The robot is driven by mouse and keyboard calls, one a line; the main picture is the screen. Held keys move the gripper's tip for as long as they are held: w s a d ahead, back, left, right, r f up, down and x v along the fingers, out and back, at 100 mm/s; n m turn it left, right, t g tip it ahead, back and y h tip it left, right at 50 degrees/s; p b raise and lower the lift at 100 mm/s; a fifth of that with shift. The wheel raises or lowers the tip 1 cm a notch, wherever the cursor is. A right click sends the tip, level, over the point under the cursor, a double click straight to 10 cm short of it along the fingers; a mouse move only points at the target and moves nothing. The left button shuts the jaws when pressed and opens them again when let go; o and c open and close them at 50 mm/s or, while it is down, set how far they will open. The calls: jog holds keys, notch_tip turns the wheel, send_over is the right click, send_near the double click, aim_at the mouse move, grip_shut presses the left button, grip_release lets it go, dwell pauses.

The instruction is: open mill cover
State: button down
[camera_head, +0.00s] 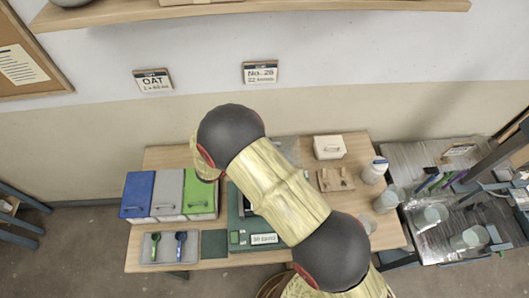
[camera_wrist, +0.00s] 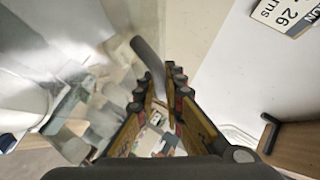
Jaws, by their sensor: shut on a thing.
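A dark green machine (camera_head: 250,236) with a small display stands mid-table in the head view, and my arm hides much of it. It may be the mill; I cannot make out its cover. My gripper is hidden behind the arm there. In the wrist view my gripper (camera_wrist: 162,90) has its fingers on both sides of a curved grey bar (camera_wrist: 147,55) and is shut on it. The bar runs up and left from the fingertips. I cannot tell whether the bar belongs to the cover.
Blue, grey and green bins (camera_head: 168,193) stand at the table's left, behind a tray (camera_head: 150,253) with two scoops. A white lidded box (camera_head: 329,147), a wooden rack (camera_head: 336,180) and a white jar (camera_head: 375,170) stand at the right. A side bench (camera_head: 410,160) holds clear cups.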

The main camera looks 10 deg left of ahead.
jog(key=w+a+f+b, duration=0.1)
jog(key=w+a+f, duration=0.1)
jog(key=w, duration=0.7)
jog(key=shift+w+a+b, duration=0.15)
jog(key=shift+w+b, duration=0.05)
jog(key=shift+b, duration=0.2)
jog(key=shift+f, duration=0.1)
jog(key=c, duration=2)
grip_release()
jog(key=shift+o, duration=0.5)
jog(key=shift+s, duration=0.15)
jog(key=v, duration=1.1)
jog(key=shift+s+a, duration=0.25)
jog(key=shift+s, duration=0.05)
